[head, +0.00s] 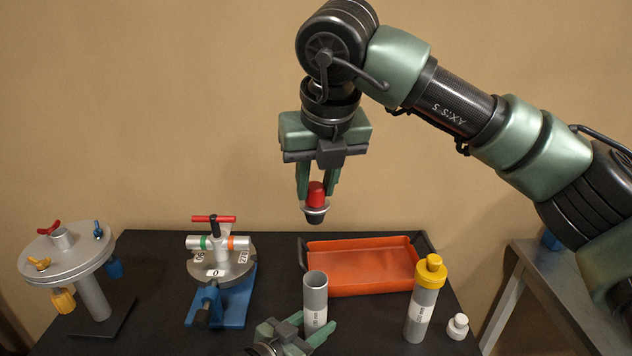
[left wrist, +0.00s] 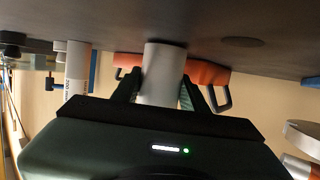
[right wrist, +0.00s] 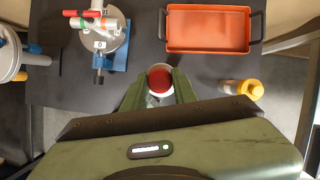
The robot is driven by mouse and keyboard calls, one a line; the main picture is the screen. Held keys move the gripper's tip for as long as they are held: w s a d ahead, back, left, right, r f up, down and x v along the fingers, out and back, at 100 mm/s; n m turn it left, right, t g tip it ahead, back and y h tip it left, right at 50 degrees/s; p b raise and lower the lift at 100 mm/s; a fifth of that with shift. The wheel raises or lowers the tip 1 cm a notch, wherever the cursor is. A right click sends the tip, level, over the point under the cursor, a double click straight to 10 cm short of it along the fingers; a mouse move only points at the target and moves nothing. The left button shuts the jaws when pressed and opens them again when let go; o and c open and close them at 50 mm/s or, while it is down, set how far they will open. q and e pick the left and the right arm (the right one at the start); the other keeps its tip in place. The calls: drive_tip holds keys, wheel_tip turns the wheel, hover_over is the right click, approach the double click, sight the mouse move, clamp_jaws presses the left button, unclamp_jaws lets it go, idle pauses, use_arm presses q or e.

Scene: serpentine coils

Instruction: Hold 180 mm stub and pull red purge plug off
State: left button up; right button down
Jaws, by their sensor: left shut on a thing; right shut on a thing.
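The grey stub (head: 315,290) stands upright on the black table with its open top bare. My left gripper (head: 305,333) is shut on its lower part; the left wrist view shows the stub (left wrist: 162,75) between the fingers. The red purge plug (head: 316,194), with a grey rim and dark lower end, is off the stub. My right gripper (head: 317,190) is shut on it and holds it well above the stub's mouth. The right wrist view shows the plug (right wrist: 160,80) between the fingers. The stub's label is too small to read surely.
An orange tray (head: 360,287) lies empty behind the stub. A yellow-capped tube (head: 421,310) and a small white bottle (head: 458,327) stand at right. A blue-based clamp fixture (head: 240,300) and a round stand (head: 65,253) with coloured knobs are at left.

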sight(316, 187)
use_arm(q)
drive_tip(key=shift+f, duration=0.1)
use_arm(e)
drive_tip(key=shift+f, duration=0.1)
use_arm(q)
drive_tip(key=o, duration=1.6)
drive_tip(key=shift+f, duration=0.2)
drive_tip(key=shift+o, duration=0.2)
drive_tip(key=shift+r, duration=0.1)
drive_tip(key=shift+s+a+r, duration=0.15)
drive_tip(key=shift+s, duration=0.05)
use_arm(e)
drive_tip(key=shift+r, duration=0.25)
use_arm(q)
drive_tip(key=p+v, duration=0.5)
drive_tip(key=v, duration=0.2)
drive_tip(key=shift+r, duration=0.1)
use_arm(e)
wheel_tip(316, 187, up, 4)
drive_tip(key=shift+r, duration=0.25)
use_arm(q)
drive_tip(key=shift+p+v, duration=0.3)
drive_tip(key=shift+v, duration=0.45)
use_arm(e)
drive_tip(key=shift+r, duration=0.35)
